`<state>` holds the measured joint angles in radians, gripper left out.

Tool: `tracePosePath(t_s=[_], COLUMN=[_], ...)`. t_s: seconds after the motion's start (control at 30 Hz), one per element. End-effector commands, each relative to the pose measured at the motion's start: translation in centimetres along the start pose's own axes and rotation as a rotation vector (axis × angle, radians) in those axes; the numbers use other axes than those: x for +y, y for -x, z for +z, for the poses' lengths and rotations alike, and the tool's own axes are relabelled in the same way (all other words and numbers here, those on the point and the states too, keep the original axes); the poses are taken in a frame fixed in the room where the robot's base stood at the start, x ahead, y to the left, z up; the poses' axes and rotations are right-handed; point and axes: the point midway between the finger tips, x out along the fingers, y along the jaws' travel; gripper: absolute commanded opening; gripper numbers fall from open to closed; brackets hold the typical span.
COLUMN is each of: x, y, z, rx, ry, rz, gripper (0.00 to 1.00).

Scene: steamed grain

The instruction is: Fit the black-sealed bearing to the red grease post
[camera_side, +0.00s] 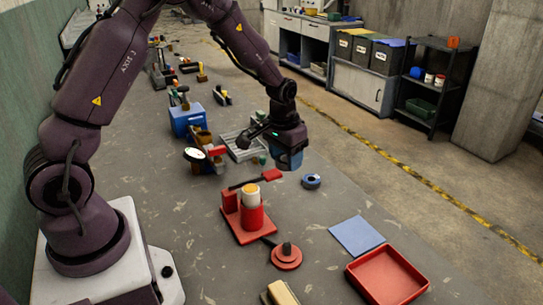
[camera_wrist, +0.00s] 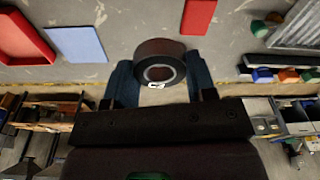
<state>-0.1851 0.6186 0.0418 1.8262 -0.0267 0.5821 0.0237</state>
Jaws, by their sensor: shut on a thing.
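A dark ring with a pale metal bore, looking like the black-sealed bearing (camera_wrist: 145,50), is between my gripper's blue fingers in the wrist view. My gripper (camera_side: 288,160) is shut on it above the table, behind and to the right of the red post in the side view. The bearing can barely be told from the fingers there. The red grease post (camera_side: 251,217) appears to be the red cylinder with a cream and orange top on a red base plate.
A blue-and-black ring (camera_side: 311,181) lies on the table right of my gripper. A red disc with a black knob (camera_side: 286,257), a blue sheet (camera_side: 357,236) and a red tray (camera_side: 386,276) are in front. A grey metal tray (camera_side: 240,150) and a blue box (camera_side: 187,120) stand behind.

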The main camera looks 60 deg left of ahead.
Motion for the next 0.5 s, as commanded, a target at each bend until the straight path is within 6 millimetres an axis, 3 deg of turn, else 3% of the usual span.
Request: tracePosePath(t_s=[0.03,0.2,0.37,0.5], x=[2.8,9.4,12.6,12.8], y=[0.1,-0.1,-0.4,-0.8], z=[0.9,5.0,8.9,11.0], rx=[-0.006,-0.015,-0.015,-0.011], ry=[-0.055,-0.112,-0.072,0.038], rz=[0.002,-0.003,-0.01,-0.016], gripper=[0.23,0.23,0.23,0.23])
